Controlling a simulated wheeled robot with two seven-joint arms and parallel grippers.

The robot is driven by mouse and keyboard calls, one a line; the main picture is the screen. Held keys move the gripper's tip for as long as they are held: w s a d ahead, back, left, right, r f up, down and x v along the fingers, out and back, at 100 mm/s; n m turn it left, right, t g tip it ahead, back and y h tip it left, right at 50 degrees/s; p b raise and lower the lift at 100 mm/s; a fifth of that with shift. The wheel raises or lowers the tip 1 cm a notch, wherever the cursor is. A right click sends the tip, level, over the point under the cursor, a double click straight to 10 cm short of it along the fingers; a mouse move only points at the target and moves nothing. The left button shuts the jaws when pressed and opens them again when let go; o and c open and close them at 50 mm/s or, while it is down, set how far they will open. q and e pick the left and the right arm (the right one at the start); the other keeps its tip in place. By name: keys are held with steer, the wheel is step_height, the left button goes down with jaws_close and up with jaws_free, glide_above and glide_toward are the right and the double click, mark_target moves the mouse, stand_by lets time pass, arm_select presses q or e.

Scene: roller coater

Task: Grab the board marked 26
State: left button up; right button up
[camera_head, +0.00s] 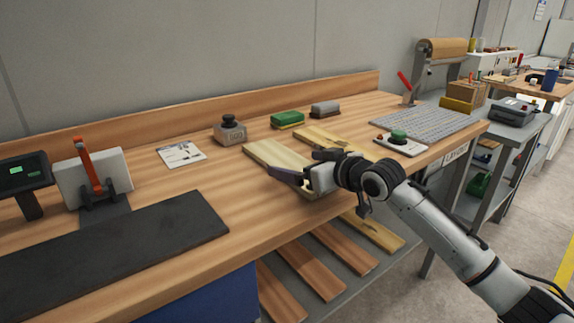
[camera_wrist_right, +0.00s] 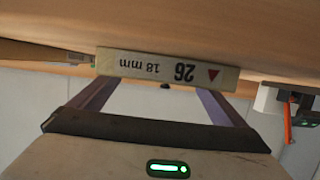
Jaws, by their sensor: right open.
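The board marked 26 (camera_wrist_right: 165,67) shows its pale end face in the right wrist view, with "26", "18 mm" and a red triangle upside down. In the head view a pale wooden board (camera_head: 268,152) lies on the workbench, partly hidden by my right gripper (camera_head: 291,178). In the right wrist view the two fingers of my right gripper (camera_wrist_right: 158,92) are apart, pointing at the board's end. Nothing is clamped between them. I cannot tell whether the fingertips touch the board. My left gripper is not in view.
Another pale board (camera_head: 322,138) lies behind my right wrist. Several boards (camera_head: 312,265) lie on the shelf below. A dark mat (camera_head: 120,245) covers the front left.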

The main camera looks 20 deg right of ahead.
mark_target(287, 164)
steer(key=shift+x, duration=1.2)
steer(key=shift+w+f, duration=0.1)
steer(key=shift+w, duration=0.1)
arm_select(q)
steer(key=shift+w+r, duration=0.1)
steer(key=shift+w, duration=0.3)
arm_select(e)
steer(key=shift+c, duration=0.3)
